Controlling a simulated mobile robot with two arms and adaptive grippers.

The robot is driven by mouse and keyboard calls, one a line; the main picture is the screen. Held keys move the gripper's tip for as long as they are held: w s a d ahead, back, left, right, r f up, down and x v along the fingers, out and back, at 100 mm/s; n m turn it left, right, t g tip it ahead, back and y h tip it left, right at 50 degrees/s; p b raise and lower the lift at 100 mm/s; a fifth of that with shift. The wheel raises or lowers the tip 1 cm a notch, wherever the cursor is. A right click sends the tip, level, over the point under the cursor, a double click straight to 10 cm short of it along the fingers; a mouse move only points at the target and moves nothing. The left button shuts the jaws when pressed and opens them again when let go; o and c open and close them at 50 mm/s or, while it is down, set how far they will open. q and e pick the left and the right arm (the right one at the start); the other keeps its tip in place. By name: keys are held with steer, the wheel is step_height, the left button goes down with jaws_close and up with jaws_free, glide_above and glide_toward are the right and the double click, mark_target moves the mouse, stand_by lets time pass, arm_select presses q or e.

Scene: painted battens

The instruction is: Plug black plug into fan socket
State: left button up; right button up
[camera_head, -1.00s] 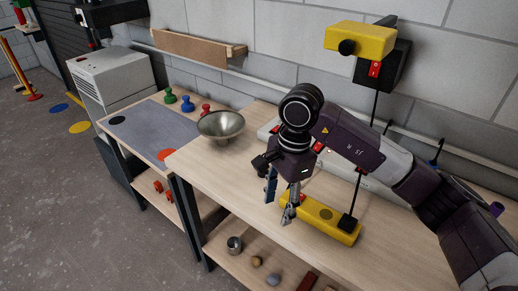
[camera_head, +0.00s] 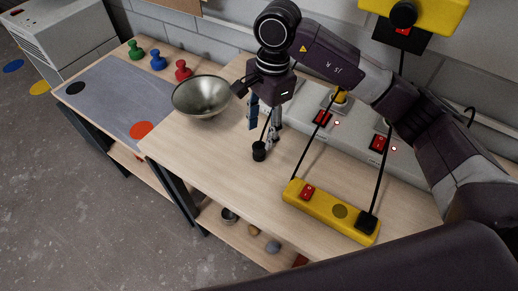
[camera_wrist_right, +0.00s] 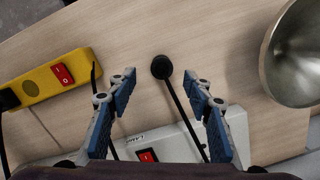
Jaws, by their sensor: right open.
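A small round black plug (camera_head: 259,151) stands on the wooden bench with a thin black cord rising from it. It also shows in the right wrist view (camera_wrist_right: 161,67), beyond the fingertips and roughly between their lines. My right gripper (camera_head: 264,126) is open and empty above the plug, its blue-padded fingers (camera_wrist_right: 160,82) apart. A yellow power strip (camera_head: 312,202) lies to the right, with a red switch, a dark round spot and a square black plug. A grey box (camera_head: 350,140) with red switches lies along the wall. I cannot tell which is the fan socket. My left gripper is not in view.
A metal bowl (camera_head: 203,97) stands left of the gripper. Green, blue and red pegs (camera_head: 183,69) stand behind the grey mat (camera_head: 100,95). A yellow device (camera_head: 440,14) hangs on the wall. Cords (camera_head: 306,150) cross between the grey box and yellow strip.

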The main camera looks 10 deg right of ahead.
mark_target(260, 146)
steer(key=shift+w+f, duration=0.2)
steer(key=shift+f, duration=0.9)
steer(key=shift+s+a+f+p, duration=0.15)
steer(key=shift+a+f+p, duration=0.05)
steer(key=shift+f+p, duration=0.95)
step_height(260, 146, down, 2)
steer(key=shift+a+p, duration=0.1)
steer(key=shift+p, duration=0.4)
steer(key=shift+f, duration=0.4)
steer(key=c, duration=1)
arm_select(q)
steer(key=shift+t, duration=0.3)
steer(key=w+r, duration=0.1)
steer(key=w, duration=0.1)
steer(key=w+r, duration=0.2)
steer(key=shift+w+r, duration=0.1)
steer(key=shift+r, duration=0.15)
arm_select(e)
steer(key=shift+c, duration=0.7)
